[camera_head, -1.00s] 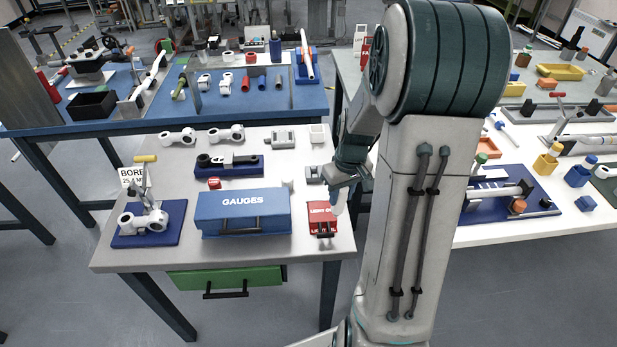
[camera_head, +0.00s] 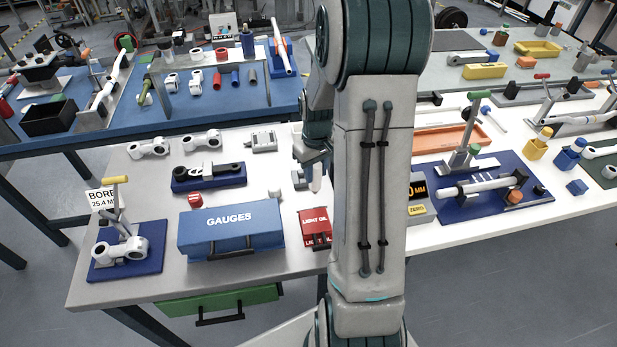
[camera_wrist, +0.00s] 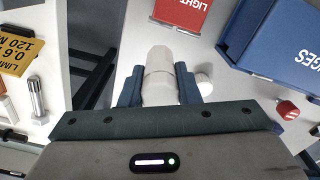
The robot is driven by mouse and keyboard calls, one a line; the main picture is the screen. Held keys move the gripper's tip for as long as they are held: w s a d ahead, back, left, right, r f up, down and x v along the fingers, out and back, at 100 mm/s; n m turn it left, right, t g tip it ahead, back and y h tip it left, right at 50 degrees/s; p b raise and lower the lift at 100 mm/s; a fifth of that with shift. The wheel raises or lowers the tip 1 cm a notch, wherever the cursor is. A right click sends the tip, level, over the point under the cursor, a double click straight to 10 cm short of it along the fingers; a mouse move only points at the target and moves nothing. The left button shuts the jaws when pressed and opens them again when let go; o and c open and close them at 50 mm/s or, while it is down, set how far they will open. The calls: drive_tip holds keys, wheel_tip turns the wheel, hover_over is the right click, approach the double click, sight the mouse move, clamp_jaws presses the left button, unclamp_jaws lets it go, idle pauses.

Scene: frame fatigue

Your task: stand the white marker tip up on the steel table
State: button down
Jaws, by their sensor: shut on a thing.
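The white marker (camera_wrist: 158,75) is held between the two fingers of my gripper (camera_wrist: 158,88) in the wrist view. In the head view the marker (camera_head: 317,178) hangs roughly upright below my gripper (camera_head: 315,158), near the right edge of the steel table (camera_head: 150,208). I cannot tell its exact height above the table. My arm hides part of that edge. Which end is the tip is not clear.
A red LIGHT OIL can (camera_head: 315,225) and a blue GAUGES box (camera_head: 230,228) stand close by. A small white cylinder (camera_wrist: 204,83) is beside the right finger. A dark gap (camera_wrist: 95,65) separates this table from the white table (camera_head: 470,235).

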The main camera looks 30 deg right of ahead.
drive_tip(key=shift+w+a+f+p, duration=0.2)
drive_tip(key=shift+w+f, duration=0.15)
drive_tip(key=shift+f, duration=0.55)
drive_tip(key=shift+w+a+f+p, duration=0.2)
drive_tip(key=shift+w+f, duration=0.2)
drive_tip(key=shift+f, duration=0.5)
drive_tip(key=shift+w+a+f+p, duration=0.2)
drive_tip(key=shift+w+f, duration=0.15)
drive_tip(key=shift+f, duration=0.55)
drive_tip(key=shift+f, duration=0.2)
drive_tip(key=c, duration=1.1)
unclamp_jaws()
drive_tip(key=shift+d, duration=0.1)
drive_tip(key=shift+r, duration=0.1)
